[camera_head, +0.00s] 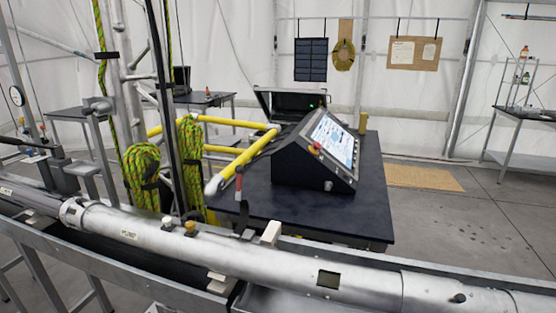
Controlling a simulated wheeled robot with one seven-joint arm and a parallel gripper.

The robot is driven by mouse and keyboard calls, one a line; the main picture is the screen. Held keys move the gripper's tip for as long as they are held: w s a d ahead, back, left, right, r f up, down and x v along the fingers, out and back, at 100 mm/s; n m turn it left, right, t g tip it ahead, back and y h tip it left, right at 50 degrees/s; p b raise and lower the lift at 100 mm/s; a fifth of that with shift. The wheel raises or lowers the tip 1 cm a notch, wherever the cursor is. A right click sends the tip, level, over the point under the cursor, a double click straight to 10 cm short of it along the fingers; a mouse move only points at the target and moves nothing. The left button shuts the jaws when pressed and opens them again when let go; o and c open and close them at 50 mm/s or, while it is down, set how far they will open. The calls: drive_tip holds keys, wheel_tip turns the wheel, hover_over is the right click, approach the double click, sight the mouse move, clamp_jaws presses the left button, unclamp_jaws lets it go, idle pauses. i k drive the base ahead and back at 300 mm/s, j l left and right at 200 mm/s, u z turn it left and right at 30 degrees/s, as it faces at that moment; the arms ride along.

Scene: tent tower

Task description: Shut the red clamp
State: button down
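A small narrow red piece (239,183), which looks like the red clamp, is at the left edge of the dark table (370,205), close to the end of a yellow tube. A dark strap or bar (245,215) runs down below it toward the silver tube. It is too small to tell whether its jaw is open or shut. My gripper does not show in this view, so its place relative to the clamp cannot be seen.
A long silver tube (190,250) lies across the foreground. A console with a lit screen (333,140) and a red button stands on the table. Yellow tubes (245,160) and green rope coils (143,175) crowd the left.

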sight(244, 212)
drive_tip(key=j+z, duration=0.1)
drive_tip(key=z, duration=0.45)
drive_tip(key=i+j+z, duration=0.1)
drive_tip(key=j+z, duration=0.25)
drive_tip(key=j, duration=0.3)
drive_tip(key=j+z, duration=0.35)
drive_tip(key=j, duration=0.25)
drive_tip(key=j+z, duration=0.1)
drive_tip(key=j, duration=0.9)
drive_tip(key=j+z, duration=0.15)
drive_tip(key=j, duration=0.8)
drive_tip(key=k+j+z, duration=0.1)
drive_tip(key=j, duration=0.85)
drive_tip(key=k+j, duration=0.05)
